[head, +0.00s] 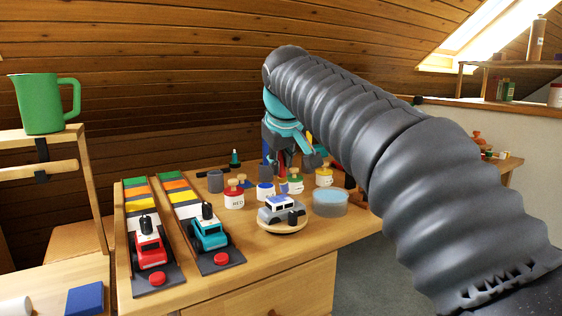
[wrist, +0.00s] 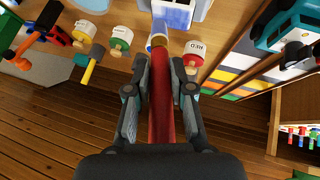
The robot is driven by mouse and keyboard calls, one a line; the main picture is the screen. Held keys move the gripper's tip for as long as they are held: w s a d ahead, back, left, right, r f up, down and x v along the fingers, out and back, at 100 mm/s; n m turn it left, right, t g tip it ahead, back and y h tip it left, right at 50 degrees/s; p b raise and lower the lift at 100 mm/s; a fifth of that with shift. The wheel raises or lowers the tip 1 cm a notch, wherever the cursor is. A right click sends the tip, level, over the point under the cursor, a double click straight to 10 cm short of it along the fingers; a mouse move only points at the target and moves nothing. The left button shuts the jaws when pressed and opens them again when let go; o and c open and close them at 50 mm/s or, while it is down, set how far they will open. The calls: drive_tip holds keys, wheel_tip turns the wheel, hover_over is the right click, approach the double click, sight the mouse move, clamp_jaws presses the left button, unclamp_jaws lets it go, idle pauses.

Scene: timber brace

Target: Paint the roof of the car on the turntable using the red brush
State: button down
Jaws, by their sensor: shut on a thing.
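The toy car (head: 283,208), grey and white with blue windows, stands on the round wooden turntable (head: 284,228). It also shows at the top edge of the wrist view (wrist: 178,12). My gripper (wrist: 161,66) is shut on the red brush (wrist: 161,112), whose long red handle lies between the fingers. The brush's far end is hard to make out against the blue pot. In the head view my gripper (head: 280,150) is partly hidden by my arm, behind the paint pots and the car.
The red pot (head: 234,198), blue pot (head: 265,192), green pot (head: 295,184) and yellow pot (head: 324,176) stand behind the car. A bowl of bluish liquid (head: 328,204) is right of it. A red truck (head: 149,246) and a teal truck (head: 209,232) stand left on striped boards.

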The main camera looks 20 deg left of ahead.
drive_tip(key=shift+f+b, duration=0.55)
drive_tip(key=shift+f, duration=0.3)
idle(0.7)
drive_tip(key=shift+w+d, duration=0.1)
drive_tip(key=shift+p, duration=0.9)
drive_tip(key=shift+f+p, duration=0.1)
drive_tip(key=shift+p, duration=0.2)
idle(1.0)
